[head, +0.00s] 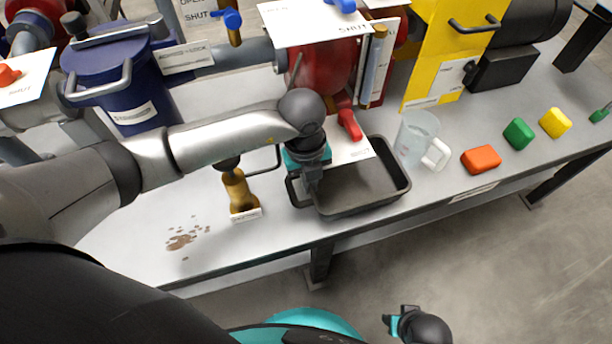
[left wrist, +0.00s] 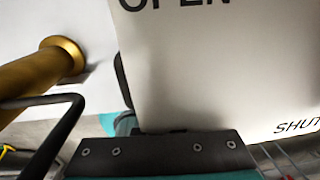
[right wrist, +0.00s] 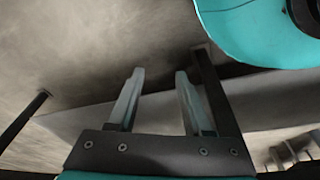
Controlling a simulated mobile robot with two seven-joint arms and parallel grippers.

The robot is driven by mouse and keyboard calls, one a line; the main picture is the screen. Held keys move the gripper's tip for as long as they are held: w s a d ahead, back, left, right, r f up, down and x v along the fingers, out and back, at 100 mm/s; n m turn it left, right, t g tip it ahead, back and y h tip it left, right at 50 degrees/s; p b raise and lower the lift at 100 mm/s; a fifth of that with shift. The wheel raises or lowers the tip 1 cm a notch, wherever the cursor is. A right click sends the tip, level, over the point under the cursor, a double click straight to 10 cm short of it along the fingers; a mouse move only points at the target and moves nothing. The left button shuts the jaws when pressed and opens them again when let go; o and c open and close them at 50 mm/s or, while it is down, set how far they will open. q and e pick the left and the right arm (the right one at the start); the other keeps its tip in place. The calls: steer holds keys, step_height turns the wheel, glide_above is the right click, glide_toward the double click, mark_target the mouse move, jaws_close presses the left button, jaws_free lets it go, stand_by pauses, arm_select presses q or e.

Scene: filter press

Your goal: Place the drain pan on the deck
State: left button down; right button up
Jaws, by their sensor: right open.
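The drain pan (head: 365,205), a dark grey rectangular tray, appears level at the front of the grey deck (head: 275,245). I cannot tell whether its underside touches the deck. My left gripper (head: 313,182) points down at the pan's left end, by its rim and handle. In the left wrist view a white OPEN/SHUT plate (left wrist: 220,65) covers the fingertips, so their closure is hidden. My right gripper (head: 394,324) is low in front of the deck, away from the pan. In the right wrist view its two fingers (right wrist: 158,102) stand apart with nothing between them.
A brass spout (head: 239,192) and brown spill (head: 181,242) are left of the pan. A clear jug (head: 415,137) stands close to its right, then orange (head: 481,159), green (head: 518,133) and yellow (head: 555,122) blocks. A red-handled valve (head: 349,124) is behind it.

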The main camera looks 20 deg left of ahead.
arm_select(q)
steer(key=shift+w+a+f+b, duration=0.3)
steer(key=shift+w+a, duration=0.1)
steer(key=shift+w, duration=0.2)
steer(key=shift+w+a+f+b, duration=0.15)
steer(key=shift+w+a+b, duration=0.2)
steer(key=shift+w, duration=0.2)
steer(key=shift+f, duration=0.3)
arm_select(e)
steer(key=shift+w+a+r, duration=0.15)
steer(key=shift+w+r, duration=0.15)
steer(key=shift+r, duration=0.25)
steer(key=shift+w+a+r, duration=0.15)
steer(key=shift+w+r, duration=0.1)
steer(key=shift+r, duration=0.3)
steer(key=shift+w+a+r, duration=0.15)
steer(key=shift+w+r, duration=0.15)
steer(key=shift+r, duration=0.25)
arm_select(q)
steer(key=shift+f, duration=0.2)
steer(key=c, duration=1)
jaws_free()
steer(key=shift+c, duration=0.2)
arm_select(e)
steer(key=shift+r, duration=0.1)
arm_select(q)
steer(key=shift+r, duration=0.15)
